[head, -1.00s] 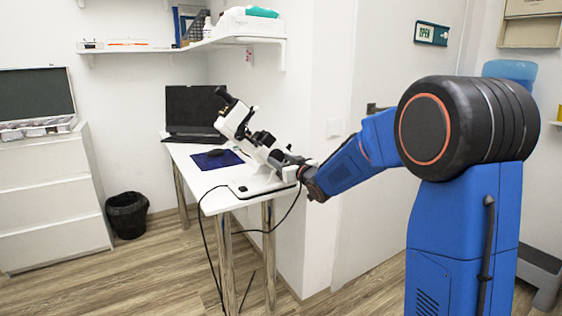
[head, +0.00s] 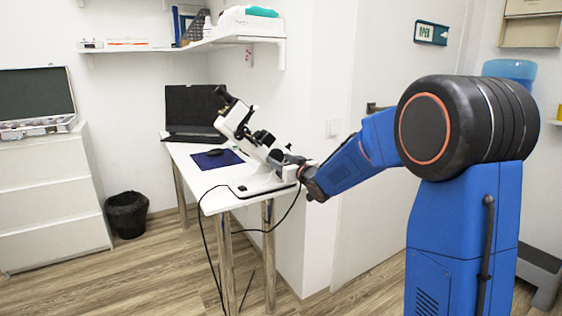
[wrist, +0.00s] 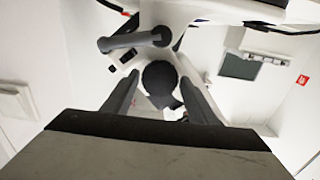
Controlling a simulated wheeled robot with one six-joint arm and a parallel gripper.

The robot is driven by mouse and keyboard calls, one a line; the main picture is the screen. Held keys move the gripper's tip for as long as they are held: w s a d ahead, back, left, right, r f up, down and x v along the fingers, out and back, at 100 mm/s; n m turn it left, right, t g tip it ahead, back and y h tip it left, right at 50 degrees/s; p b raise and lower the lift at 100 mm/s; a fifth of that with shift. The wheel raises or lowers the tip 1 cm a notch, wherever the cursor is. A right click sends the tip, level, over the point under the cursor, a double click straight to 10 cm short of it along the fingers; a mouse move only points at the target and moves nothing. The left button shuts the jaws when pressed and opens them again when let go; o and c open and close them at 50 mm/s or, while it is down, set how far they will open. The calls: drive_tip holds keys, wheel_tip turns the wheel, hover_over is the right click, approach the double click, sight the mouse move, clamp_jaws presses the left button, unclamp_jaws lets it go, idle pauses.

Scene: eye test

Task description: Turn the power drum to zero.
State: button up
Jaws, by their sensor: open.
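The white lensmeter (head: 240,125) with black fittings stands tilted on its base at the near end of the white table (head: 205,196). In the wrist view, a round dark knob (wrist: 160,76), which looks like the power drum, is on the white body. My gripper (wrist: 156,88) is open, with one finger on either side of the knob. I cannot tell whether the fingers touch it. In the head view, my gripper (head: 301,171) is at the lensmeter's right side, low near its base. No scale reading can be made out.
A dark laptop (head: 195,110) and a blue mat (head: 217,159) are on the table behind the lensmeter. A black cable (head: 204,235) hangs off the table's front. A bin (head: 127,213) stands on the floor at left.

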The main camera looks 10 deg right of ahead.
drive_tip(key=v, duration=1.7)
drive_tip(key=shift+s, duration=0.2)
drive_tip(key=shift+d, duration=0.1)
drive_tip(key=s+d+f+m+g+h, duration=0.2)
drive_tip(key=s+d+g+h, duration=0.1)
drive_tip(key=s, duration=0.4)
drive_tip(key=s+d+f+m+g+h, duration=0.2)
drive_tip(key=s+d+h, duration=0.15)
drive_tip(key=s, duration=0.35)
drive_tip(key=s+a+f+g, duration=0.2)
drive_tip(key=s+f+g, duration=0.1)
drive_tip(key=s, duration=0.9)
drive_tip(key=s+a+f+g, duration=0.3)
drive_tip(key=s+f+g, duration=0.1)
drive_tip(key=s, duration=0.9)
drive_tip(key=shift+s+a+f+y, duration=0.25)
drive_tip(key=shift+f+y, duration=0.2)
drive_tip(key=shift+f, duration=0.45)
drive_tip(key=shift+d, duration=0.1)
